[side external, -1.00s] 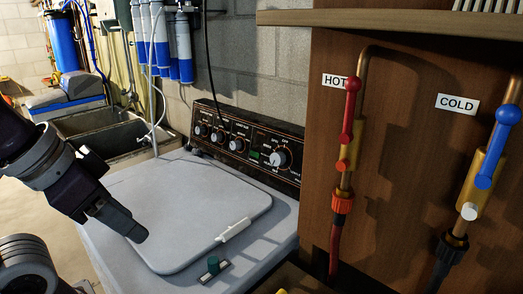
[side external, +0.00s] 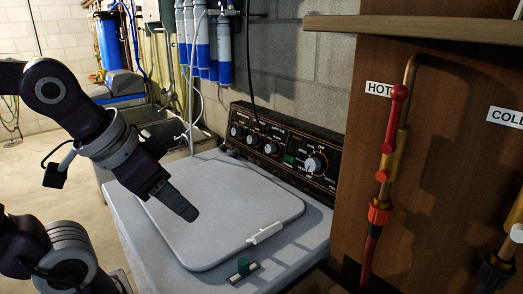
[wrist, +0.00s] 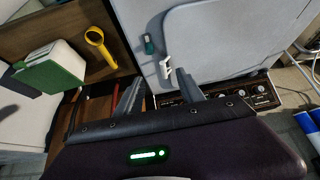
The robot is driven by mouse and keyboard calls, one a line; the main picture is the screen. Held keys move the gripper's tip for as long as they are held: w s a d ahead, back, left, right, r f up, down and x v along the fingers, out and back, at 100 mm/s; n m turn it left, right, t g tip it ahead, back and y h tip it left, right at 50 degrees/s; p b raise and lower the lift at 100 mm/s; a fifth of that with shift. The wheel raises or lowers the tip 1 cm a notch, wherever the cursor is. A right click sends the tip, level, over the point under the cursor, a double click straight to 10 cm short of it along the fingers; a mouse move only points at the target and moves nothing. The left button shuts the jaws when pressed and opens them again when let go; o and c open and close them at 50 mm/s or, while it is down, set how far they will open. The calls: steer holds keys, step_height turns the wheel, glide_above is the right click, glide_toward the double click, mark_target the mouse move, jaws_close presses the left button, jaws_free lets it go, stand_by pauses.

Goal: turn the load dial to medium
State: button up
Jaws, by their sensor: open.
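The dark control panel (side external: 290,150) stands at the back of the white washer. It carries several smaller knobs on the left, such as one (side external: 253,139), and a larger silver dial (side external: 316,164) on the right. The labels are too small to read, so I cannot tell which knob is the load dial or its setting. My gripper (side external: 182,210) is above the closed lid, in front of the panel and apart from it. In the wrist view, my gripper (wrist: 158,88) shows two separated fingers with nothing held. The panel (wrist: 255,91) shows partly beyond the right finger.
A wooden wall with a red hot valve (side external: 393,130) stands right. The wrist view shows a green-and-white box (wrist: 48,68) and a yellow ringed object (wrist: 100,47).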

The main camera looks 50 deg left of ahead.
mark_target(268, 149)
steer(key=w+a+t+y, duration=0.1)
steer(key=w+a+t, duration=0.1)
steer(key=w+a, duration=0.55)
steer(key=w+a+t+y, duration=0.1)
steer(key=w+a, duration=0.3)
steer(key=w, duration=0.7)
steer(key=w+a+t+y, duration=0.1)
steer(key=w+a+t, duration=0.1)
steer(key=w+a, duration=0.55)
steer(key=w+a+f+t+h, duration=0.4)
steer(key=w+a+f, duration=0.5)
steer(key=f, duration=0.3)
steer(key=x, duration=0.8)
steer(key=shift+w+f, duration=0.1)
steer(key=shift+w, duration=0.35)
steer(key=shift+c, duration=1)
steer(key=c, duration=0.6)
steer(key=shift+o, duration=0.2)
steer(key=m, duration=1.2)
steer(key=o, duration=1)
